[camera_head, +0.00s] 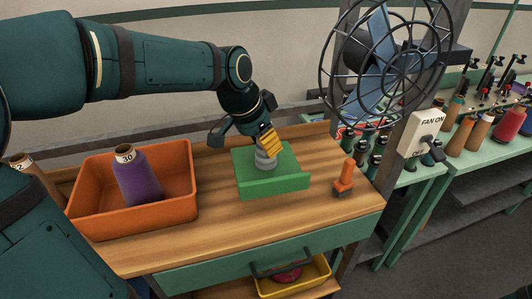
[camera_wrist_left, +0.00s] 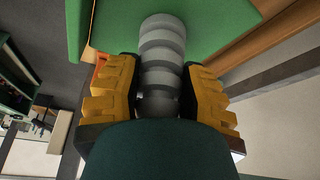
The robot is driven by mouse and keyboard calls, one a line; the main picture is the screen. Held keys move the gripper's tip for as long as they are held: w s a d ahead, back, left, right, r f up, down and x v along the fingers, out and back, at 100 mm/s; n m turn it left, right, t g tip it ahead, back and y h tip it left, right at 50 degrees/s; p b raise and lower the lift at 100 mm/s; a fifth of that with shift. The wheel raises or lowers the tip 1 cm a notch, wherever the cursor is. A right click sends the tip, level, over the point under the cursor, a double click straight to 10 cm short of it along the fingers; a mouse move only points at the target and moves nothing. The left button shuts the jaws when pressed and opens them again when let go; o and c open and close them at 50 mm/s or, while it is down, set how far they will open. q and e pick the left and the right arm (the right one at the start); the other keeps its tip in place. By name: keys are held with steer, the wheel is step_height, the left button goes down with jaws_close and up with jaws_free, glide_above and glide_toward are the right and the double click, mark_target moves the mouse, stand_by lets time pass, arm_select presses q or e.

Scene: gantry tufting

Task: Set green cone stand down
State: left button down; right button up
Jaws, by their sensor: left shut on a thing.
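The green cone stand is a flat green base (camera_head: 272,184) with a grey ribbed post (camera_head: 264,161) at its middle. It is on or just above the wooden tabletop; I cannot tell whether it touches. My left gripper (camera_head: 267,150) reaches down from above, with its yellow finger pads shut on the grey post. In the left wrist view the post (camera_wrist_left: 162,65) lies between the two yellow pads (camera_wrist_left: 160,90), and the green base (camera_wrist_left: 215,25) shows beyond it. The stand looks about level. My right gripper is not in view.
An orange bin (camera_head: 181,212) with a purple yarn cone (camera_head: 138,180) stands at the left of the table. An orange-handled tool (camera_head: 344,180) stands to the right of the stand. A caged fan (camera_head: 385,60) and a fan switch box (camera_head: 421,133) are at the right. Bare tabletop (camera_head: 225,232) lies in front.

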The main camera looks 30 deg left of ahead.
arm_select(q)
step_height(320, 180, up, 8)
steer(key=p, duration=0.4)
steer(key=shift+r, duration=0.15)
step_height(320, 180, down, 7)
steer(key=b, duration=0.4)
steer(key=shift+r, duration=0.2)
